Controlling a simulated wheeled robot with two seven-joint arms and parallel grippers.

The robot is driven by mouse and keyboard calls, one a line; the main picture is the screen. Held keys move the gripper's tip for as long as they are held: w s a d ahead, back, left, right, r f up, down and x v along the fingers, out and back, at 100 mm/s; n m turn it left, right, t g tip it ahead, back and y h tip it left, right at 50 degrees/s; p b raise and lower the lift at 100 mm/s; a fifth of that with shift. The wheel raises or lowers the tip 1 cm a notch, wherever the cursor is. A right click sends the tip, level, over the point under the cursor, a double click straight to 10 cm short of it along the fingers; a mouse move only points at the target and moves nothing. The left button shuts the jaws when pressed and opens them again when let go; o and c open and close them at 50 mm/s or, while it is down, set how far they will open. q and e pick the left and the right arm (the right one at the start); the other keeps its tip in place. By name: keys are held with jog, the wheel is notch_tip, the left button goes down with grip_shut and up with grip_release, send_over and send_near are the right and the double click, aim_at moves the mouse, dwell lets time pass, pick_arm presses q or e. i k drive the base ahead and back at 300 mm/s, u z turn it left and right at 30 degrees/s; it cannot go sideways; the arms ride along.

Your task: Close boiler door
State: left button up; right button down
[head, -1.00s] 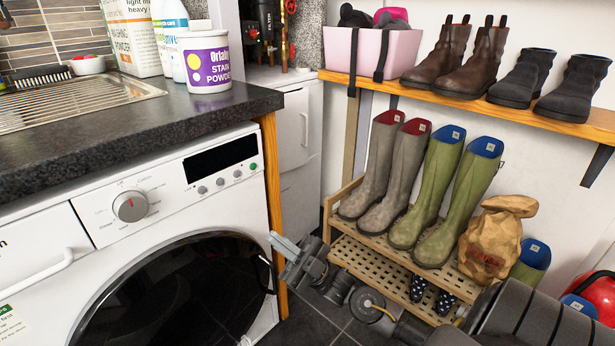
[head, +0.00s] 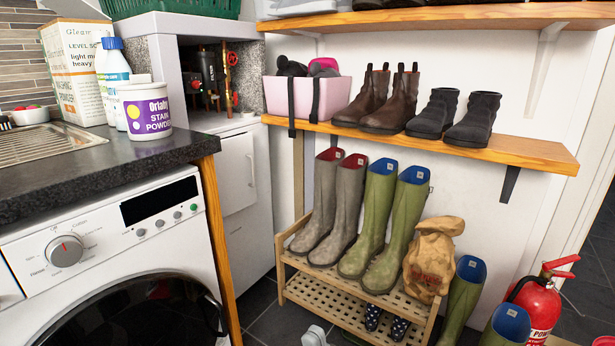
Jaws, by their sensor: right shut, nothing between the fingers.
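The white boiler cabinet (head: 220,50) stands in the back corner, right of the worktop. Its upper part is open and shows a dark filter, copper pipes and red valve handles. My right gripper (head: 314,336) shows only as a small grey piece at the bottom edge, shut and empty, well below and apart from the cabinet. My left gripper is out of view.
The washing machine (head: 120,255) and dark worktop (head: 95,165) fill the left. A slatted welly rack (head: 345,300) with boots stands right of the cabinet, below a wooden shelf (head: 480,147). A red fire extinguisher (head: 535,305) stands right. A narrow strip of floor lies between washer and rack.

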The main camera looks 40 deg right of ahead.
aim_at(234, 164)
jog(key=z, duration=0.85)
jog(key=k, duration=1.1)
jog(key=z, duration=0.8)
jog(key=i, duration=1.75)
jog(key=u, duration=1.55)
jog(key=i, duration=0.7)
jog(key=u, duration=0.8)
